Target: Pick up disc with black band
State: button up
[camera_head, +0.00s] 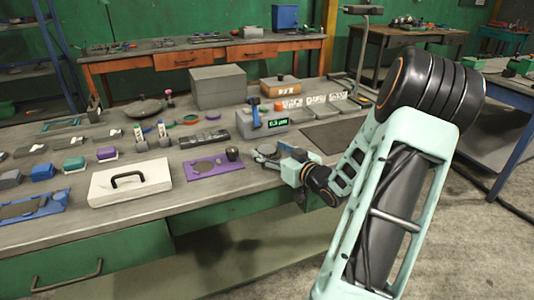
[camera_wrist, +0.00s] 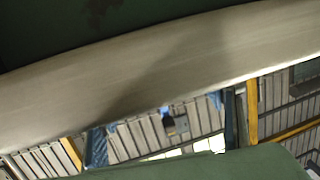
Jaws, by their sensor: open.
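I cannot pick out a disc with a black band for certain. Small round pieces lie mid-bench in the head view: a green one (camera_head: 190,119) and a purple one (camera_head: 213,116); no black band can be made out on either. A flat grey round shape (camera_head: 203,165) lies on a purple plate (camera_head: 222,167). My gripper (camera_head: 265,154) is open over the front right of the bench, right of the purple plate, and looks empty. The wrist view shows no disc, only a pale band, dark green surfaces and roof beams.
The workbench (camera_head: 75,212) is crowded. A white case with a black handle (camera_head: 130,181) stands at the front. A scale with a green display (camera_head: 263,122), a grey box (camera_head: 218,87) and small trays (camera_head: 318,110) stand behind. A dark mat (camera_head: 337,134) at the right is clear.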

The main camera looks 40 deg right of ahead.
jog(key=shift+w, duration=0.2)
grip_shut()
dwell(0.4)
jog(key=shift+r, duration=0.15)
